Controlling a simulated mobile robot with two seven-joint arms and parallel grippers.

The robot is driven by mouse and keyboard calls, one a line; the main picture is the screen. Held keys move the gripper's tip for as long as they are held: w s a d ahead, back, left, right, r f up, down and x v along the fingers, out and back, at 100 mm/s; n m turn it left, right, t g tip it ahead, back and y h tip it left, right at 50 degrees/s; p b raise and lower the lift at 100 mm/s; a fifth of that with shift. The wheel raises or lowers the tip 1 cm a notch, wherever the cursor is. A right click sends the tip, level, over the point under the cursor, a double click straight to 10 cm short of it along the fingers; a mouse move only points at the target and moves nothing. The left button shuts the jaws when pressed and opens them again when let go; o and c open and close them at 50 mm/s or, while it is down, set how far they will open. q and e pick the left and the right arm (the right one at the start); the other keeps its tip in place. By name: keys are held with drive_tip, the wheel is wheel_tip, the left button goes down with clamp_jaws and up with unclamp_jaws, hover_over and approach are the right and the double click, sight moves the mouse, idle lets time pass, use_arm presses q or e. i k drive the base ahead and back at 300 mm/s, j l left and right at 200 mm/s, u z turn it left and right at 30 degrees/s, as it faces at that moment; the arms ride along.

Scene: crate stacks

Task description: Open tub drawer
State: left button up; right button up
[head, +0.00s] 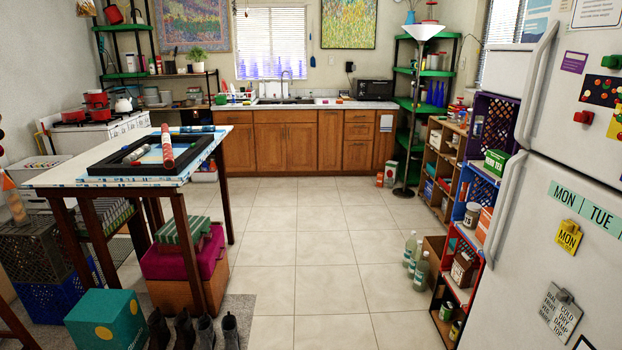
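I cannot pick out a tub drawer for certain. A wooden cabinet run (285,147) stands along the back wall under the counter, with its doors and fronts closed. A stack of drawer fronts (357,155) is near its right end, also shut. A white tub-like bin (38,168) stands at the left beside the stove, partly hidden by the table. Neither of my grippers is in view.
A cluttered table (90,173) stands at the left, with boxes and boots below. A white fridge (535,190) and crate shelves (440,170) line the right, with bottles (421,272) on the floor. The tiled floor (305,240) is clear in the middle.

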sight(352, 131)
drive_tip(key=i, duration=7.8)
drive_tip(key=z, duration=0.5)
